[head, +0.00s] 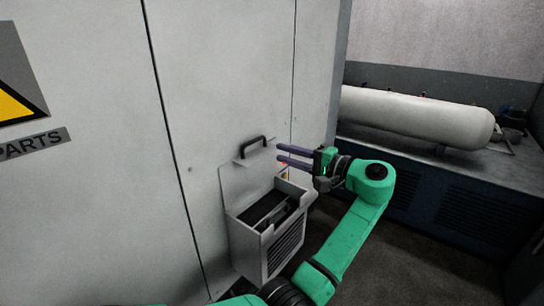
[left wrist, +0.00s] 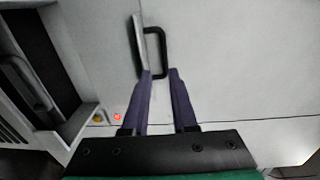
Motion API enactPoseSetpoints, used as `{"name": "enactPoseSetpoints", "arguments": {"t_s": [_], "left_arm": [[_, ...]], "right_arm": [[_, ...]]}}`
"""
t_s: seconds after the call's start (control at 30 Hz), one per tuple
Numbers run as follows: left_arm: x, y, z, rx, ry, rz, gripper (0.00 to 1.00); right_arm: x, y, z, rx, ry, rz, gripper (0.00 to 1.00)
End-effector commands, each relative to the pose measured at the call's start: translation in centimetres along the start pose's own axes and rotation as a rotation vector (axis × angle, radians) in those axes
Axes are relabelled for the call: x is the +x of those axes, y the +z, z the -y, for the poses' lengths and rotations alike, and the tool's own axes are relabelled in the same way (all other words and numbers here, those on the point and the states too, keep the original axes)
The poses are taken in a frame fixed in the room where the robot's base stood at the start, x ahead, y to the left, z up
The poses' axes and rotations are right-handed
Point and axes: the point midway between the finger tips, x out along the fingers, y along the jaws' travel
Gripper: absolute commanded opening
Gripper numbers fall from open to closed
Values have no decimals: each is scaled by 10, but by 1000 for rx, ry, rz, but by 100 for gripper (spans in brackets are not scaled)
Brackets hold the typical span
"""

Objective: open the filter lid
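The grey filter box (head: 268,232) is mounted low on the machine's side panel. Its lid (head: 236,180) is raised and stands steeply up toward the panel, with a black bar handle (head: 253,147) at its top. The box's inside shows a dark filter (head: 266,208) with a handle. My left gripper (head: 279,153) is just right of the lid handle, its two purple fingers apart and empty. In the left wrist view the handle (left wrist: 163,52) lies just beyond the open fingertips (left wrist: 161,72), and the lid shows nearly edge-on. My right gripper is out of view.
The tall grey cabinet panel (head: 228,75) stands close behind the box. A small red light (left wrist: 117,116) sits on the panel beside the box. A white tank (head: 415,115) lies on a bench at the right. Dark floor is clear right of the box.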

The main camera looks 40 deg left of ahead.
Motion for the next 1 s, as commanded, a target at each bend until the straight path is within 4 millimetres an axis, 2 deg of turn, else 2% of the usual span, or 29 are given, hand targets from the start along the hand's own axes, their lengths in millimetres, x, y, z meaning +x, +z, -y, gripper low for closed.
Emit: {"name": "enactPoseSetpoints", "arguments": {"t_s": [0.03, 0.2, 0.33, 0.47, 0.87, 0.97, 1.0], "left_arm": [[-16, -1, -7, -2, 1, -5, 26], [-64, -1, -4, -1, -1, -5, 26], [-86, -1, -2, 0, -2, -3, 26], [-94, -1, 0, -1, -3, -1, 26], [-93, -1, 0, 1, -3, -1, 26], [-89, -9, -14, 31, 4, -27, 26], [-85, -18, -29, 62, 13, -57, 26]], "right_arm": [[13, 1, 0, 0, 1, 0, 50], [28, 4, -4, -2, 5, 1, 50], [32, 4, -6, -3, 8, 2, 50], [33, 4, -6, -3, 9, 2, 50], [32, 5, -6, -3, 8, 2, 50], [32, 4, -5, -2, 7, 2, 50], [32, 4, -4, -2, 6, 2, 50]]}}
